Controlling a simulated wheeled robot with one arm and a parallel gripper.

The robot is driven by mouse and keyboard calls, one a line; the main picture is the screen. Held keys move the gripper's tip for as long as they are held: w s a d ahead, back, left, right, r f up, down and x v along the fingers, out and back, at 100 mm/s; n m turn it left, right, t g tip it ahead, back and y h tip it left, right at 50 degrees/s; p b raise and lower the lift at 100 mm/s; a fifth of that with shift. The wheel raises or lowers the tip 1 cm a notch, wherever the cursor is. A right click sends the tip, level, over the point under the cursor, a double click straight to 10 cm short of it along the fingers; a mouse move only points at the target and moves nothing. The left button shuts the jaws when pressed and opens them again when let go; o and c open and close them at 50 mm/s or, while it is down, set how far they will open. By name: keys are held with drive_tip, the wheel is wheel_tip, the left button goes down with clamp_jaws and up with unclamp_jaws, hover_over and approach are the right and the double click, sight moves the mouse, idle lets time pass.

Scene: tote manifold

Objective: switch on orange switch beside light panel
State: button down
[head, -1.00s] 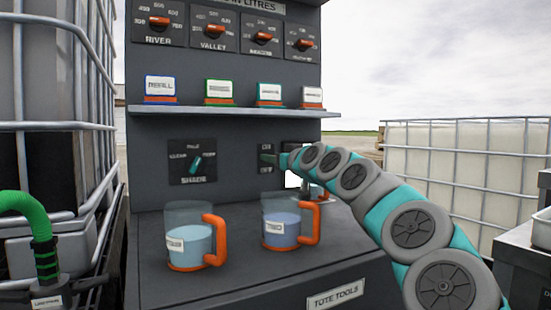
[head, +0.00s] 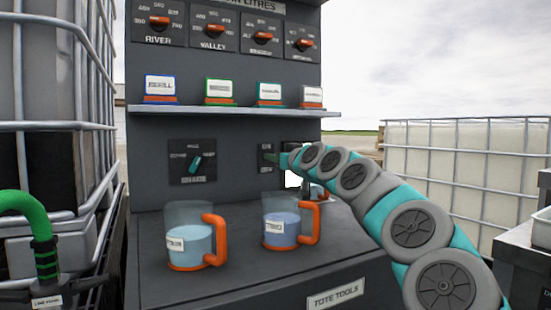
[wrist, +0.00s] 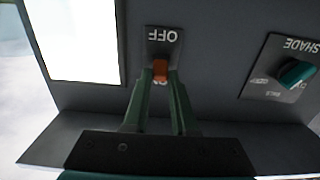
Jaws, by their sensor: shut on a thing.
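In the wrist view the small orange switch (wrist: 160,69) sits on a dark plate (wrist: 164,42) marked with an upside-down OFF. The two green fingers of my gripper (wrist: 160,80) close in on both sides of the switch and are shut on it. The lettering at the plate's other end is mostly covered. The bright white light panel (wrist: 78,38) is to the left. In the head view the switch plate (head: 266,154) is partly visible, my arm hides the switch, and a piece of the light panel (head: 292,180) shows below the arm.
A teal shade knob (head: 196,163) is left of the switch. Two jugs with orange handles, one (head: 188,240) and another (head: 282,226), stand on the counter below. A shelf (head: 230,111) with several labelled cards is above. Caged totes flank the panel.

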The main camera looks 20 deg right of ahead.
drive_tip(key=shift+w+r+g+p, duration=0.2)
drive_tip(key=shift+r+g+p, duration=0.6)
drive_tip(key=shift+g+p, duration=1.05)
drive_tip(key=shift+t+p, duration=0.3)
drive_tip(key=shift+t, duration=0.05)
drive_tip(key=c, duration=0.7)
unclamp_jaws()
drive_tip(key=shift+f, duration=0.1)
drive_tip(key=shift+s, duration=0.1)
drive_tip(key=v, duration=0.7)
drive_tip(key=shift+s+b, duration=0.3)
drive_tip(key=shift+b, duration=0.05)
